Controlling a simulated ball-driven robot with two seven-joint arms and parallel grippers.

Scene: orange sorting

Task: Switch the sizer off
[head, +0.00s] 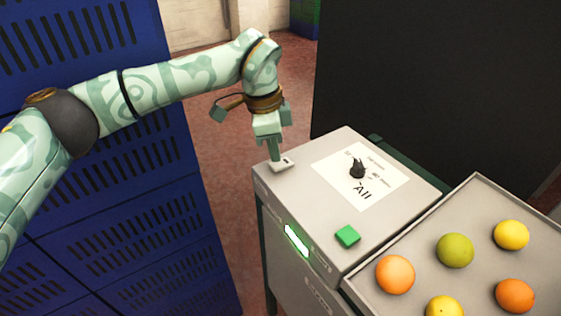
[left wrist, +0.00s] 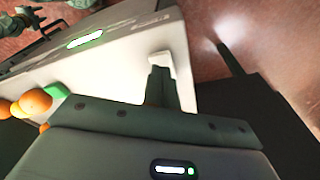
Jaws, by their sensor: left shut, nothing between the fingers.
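The sizer is a pale grey cabinet (head: 305,195) with a lit green display (head: 296,240) on its front. A small light rocker switch (head: 285,164) sits at the far left corner of its top. My left gripper (head: 275,156) is shut and empty, pointing down with its tips at the switch, touching or almost touching it. In the left wrist view the shut fingers (left wrist: 160,85) reach to the switch (left wrist: 160,59) and hide part of it. A patterned green arm part and a dark shape, apparently my right gripper (left wrist: 22,22), show small at the upper left there.
Blue slatted crates (head: 160,215) stand at the left.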

